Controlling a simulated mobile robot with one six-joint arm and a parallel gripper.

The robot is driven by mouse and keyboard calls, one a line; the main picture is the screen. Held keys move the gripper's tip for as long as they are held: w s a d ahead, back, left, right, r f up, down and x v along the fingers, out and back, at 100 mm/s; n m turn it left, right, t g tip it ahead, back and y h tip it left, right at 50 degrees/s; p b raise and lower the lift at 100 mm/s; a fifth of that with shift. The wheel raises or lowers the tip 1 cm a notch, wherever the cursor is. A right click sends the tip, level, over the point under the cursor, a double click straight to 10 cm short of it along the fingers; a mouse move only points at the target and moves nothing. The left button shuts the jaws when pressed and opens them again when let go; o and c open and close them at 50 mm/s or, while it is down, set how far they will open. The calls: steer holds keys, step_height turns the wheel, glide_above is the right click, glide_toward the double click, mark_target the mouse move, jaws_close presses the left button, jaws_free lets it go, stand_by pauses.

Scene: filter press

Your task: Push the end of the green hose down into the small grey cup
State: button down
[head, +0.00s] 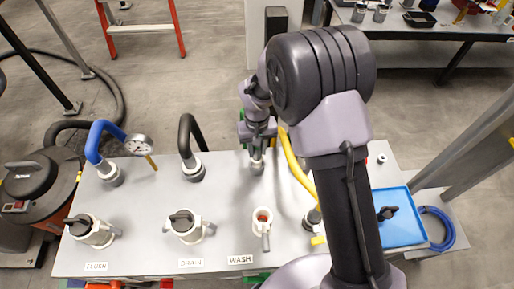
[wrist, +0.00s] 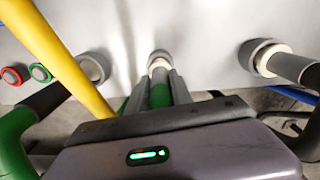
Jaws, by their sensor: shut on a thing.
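My gripper (wrist: 160,98) is shut on the green hose (wrist: 160,94), which runs between the two fingers in the wrist view. The hose's pale end collar (wrist: 159,64) is at the mouth of the small grey cup (wrist: 158,54). How deep the end sits in the cup is hidden. In the head view my gripper (head: 257,145) is just above the cup (head: 257,168), at the back middle of the table. The rest of the green hose is mostly hidden by my arm.
A yellow hose (head: 296,165) runs close on the right in the head view. A black hose (head: 188,132) and a blue hose (head: 95,140) stand in holders to the left. Valves with handles (head: 184,225) line the front. A blue tray (head: 400,222) lies at right.

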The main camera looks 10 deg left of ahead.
steer(key=shift+f+b, duration=0.65)
steer(key=shift+f, duration=0.25)
steer(key=c, duration=1.1)
jaws_free()
steer(key=shift+o, duration=0.2)
steer(key=shift+r, duration=0.1)
